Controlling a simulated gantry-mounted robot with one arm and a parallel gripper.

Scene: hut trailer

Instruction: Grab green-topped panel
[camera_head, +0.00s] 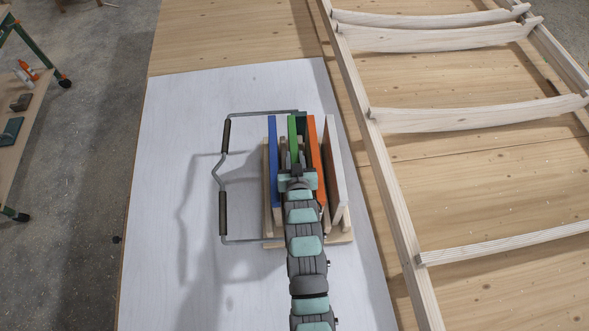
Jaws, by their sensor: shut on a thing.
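The green-topped panel (293,135) stands upright in a wooden rack (340,238) on the white board, between other panels. My gripper (294,164) is over the rack from the front, at the green-topped panel, and is shut on it. My arm and wrist hide the panel's near part and the fingertips are hard to make out. To its left is a blue-topped panel (273,160). To its right are an orange-topped panel (315,150) and a white-topped panel (334,165).
A grey metal handle frame with dark grips (223,212) sticks out left of the rack. The white board (165,180) is clear on the left. A pale wooden frame with crosspieces (385,215) lies on the right. A cart (25,120) with tools stands at far left.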

